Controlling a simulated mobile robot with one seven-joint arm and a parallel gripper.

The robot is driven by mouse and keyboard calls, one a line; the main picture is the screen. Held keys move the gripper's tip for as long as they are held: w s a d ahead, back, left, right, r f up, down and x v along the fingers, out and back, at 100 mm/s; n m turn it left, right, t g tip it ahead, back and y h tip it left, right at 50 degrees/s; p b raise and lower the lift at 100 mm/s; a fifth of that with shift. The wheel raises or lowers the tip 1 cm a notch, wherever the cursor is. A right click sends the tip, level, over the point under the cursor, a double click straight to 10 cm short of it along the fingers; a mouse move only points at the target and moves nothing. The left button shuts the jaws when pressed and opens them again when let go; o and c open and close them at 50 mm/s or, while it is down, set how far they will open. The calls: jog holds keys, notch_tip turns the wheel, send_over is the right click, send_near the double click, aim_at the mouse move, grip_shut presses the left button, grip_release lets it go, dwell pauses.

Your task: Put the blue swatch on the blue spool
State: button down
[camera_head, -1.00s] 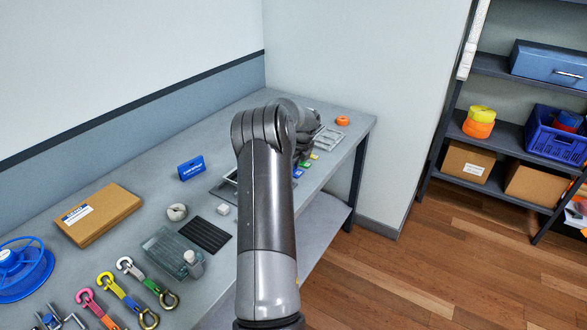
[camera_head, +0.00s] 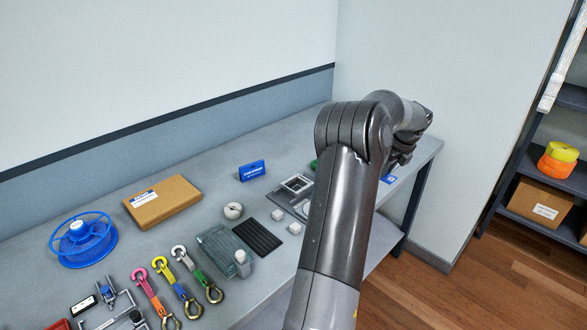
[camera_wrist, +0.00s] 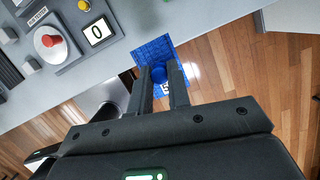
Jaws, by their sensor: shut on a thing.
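The blue swatch (camera_wrist: 154,50) is a flat square tile with a round blue knob and a small white label. In the wrist view my gripper (camera_wrist: 160,74) is shut on it, with the fingers either side of the knob. The swatch is off the bench surface, near the bench edge, with wooden floor behind it. In the head view part of the swatch (camera_head: 389,179) shows below my gripper (camera_head: 402,158), which my arm partly hides. The blue spool (camera_head: 83,241) lies flat at the far left of the bench, well away from my gripper.
Between them on the bench (camera_head: 210,190) lie a cardboard box (camera_head: 162,201), a blue block (camera_head: 252,171), a white ring (camera_head: 233,211), a clear tray (camera_head: 222,247) and several coloured straps with hooks (camera_head: 187,292). A panel with a red button (camera_wrist: 48,41) is beside my gripper.

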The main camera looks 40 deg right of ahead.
jog(key=w+a+r+n+y, duration=0.1)
jog(key=w+a+r+n, duration=0.1)
jog(key=w+a, duration=1.3)
jog(key=w+a+r+n, duration=0.2)
jog(key=w+a+n, duration=0.1)
jog(key=w+a, duration=1.25)
jog(key=n+y, duration=0.1)
jog(key=n, duration=0.3)
send_over(95, 237)
jog(key=s+d, duration=0.1)
jog(key=shift+g, duration=0.4)
notch_tip(95, 237, down, 4)
jog(key=shift+s+d+f, duration=0.1)
jog(key=shift+s, duration=0.05)
jog(key=shift+w+a+f, duration=0.2)
jog(key=shift+a+f, duration=0.1)
jog(key=shift+a, duration=0.1)
jog(key=shift+s+d+x, duration=0.1)
jog(key=shift+s+x, duration=0.1)
jog(key=shift+x, duration=0.75)
jog(key=shift+s+d+x, duration=0.15)
jog(key=shift+s+x, duration=0.05)
jog(key=shift+x, duration=0.75)
jog(key=shift+f, duration=0.25)
